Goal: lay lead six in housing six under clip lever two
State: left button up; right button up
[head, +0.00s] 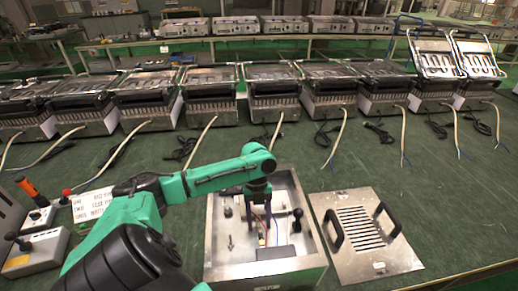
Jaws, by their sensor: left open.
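A row of metal housings with hinged tops stands along the back of the green bench. Pale leads trail from their fronts onto the bench. No numbers can be read, so I cannot tell for certain which is housing six; one housing (328,97) right of centre has a lead (336,138) running out toward me. Clip levers are too small to make out. My left gripper (258,208) points down, open, inside an open metal box (222,270) at the front, well short of the row. Thin coloured wires show beside it. My right gripper is out of view.
A slotted metal cover (378,262) with two black handles lies right of the box. Black cables (326,133) lie before the housings. Bare green bench lies between the row and the cover.

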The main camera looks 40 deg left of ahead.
pick_arm(q)
grip_shut()
